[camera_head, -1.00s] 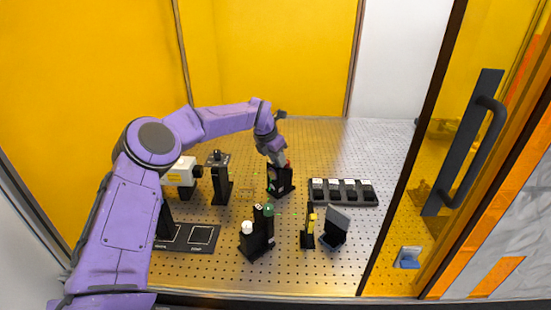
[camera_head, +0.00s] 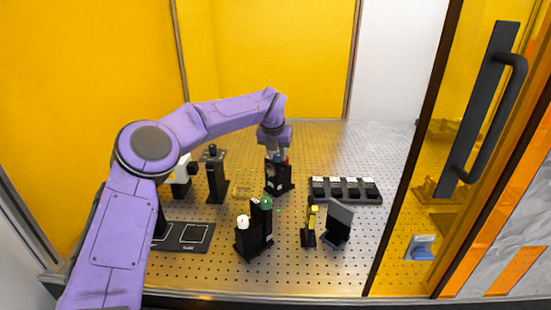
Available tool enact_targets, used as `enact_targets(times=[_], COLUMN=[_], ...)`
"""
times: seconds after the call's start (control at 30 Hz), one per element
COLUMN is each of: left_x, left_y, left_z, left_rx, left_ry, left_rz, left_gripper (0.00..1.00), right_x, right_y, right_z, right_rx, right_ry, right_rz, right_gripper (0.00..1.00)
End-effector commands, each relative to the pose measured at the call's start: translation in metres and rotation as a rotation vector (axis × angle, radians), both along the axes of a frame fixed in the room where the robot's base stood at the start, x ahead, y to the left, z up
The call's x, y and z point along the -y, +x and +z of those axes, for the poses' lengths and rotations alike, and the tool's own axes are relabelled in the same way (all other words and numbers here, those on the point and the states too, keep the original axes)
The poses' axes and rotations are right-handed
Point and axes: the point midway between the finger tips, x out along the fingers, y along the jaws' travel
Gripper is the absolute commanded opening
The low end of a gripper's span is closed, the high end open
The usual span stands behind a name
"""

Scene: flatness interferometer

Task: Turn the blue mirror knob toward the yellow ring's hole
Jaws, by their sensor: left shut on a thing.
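My left gripper (camera_head: 279,155) reaches down from above onto the top of a black mirror mount (camera_head: 279,179) at the middle back of the perforated plate. It is shut at the mount's top, where small blue and red knobs show; the blue knob is mostly hidden by the fingers. A yellow piece, seemingly the ring (camera_head: 312,212), stands upright on a black post front right of the mount. Its hole is too small to make out. My right gripper is not in view.
A black mount with a white knob (camera_head: 243,222) and a green spot stands in front. A dark tilted screen (camera_head: 340,219) is right of the ring. A row of black blocks (camera_head: 345,189) lies back right. A black post (camera_head: 216,178) stands left.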

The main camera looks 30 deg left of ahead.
Motion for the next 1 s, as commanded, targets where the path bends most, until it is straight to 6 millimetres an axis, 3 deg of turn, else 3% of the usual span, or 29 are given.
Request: enact_targets(times=[0.3,0.77,0.8,0.87,1.0], left_x=[-0.0009,-0.0019,-0.0019,-0.0018,-0.0011], left_y=[0.0014,0.0016,0.0016,0.0015,0.0011], left_z=[0.0017,0.0029,0.0029,0.0027,0.0018], left_rx=[0.008,0.008,0.009,0.008,0.005], left_ry=[0.005,0.005,0.006,0.005,0.004], left_rz=[0.102,0.117,0.117,0.117,0.117], left_gripper=[0.00,0.00,0.32,0.52,0.54], right_x=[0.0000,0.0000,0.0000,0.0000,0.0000], right_y=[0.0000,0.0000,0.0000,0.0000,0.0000], right_z=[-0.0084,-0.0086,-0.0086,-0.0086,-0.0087], right_rx=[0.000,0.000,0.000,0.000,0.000], right_ry=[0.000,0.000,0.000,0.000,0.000], right_rz=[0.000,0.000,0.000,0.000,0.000], right_gripper=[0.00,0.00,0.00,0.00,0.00])
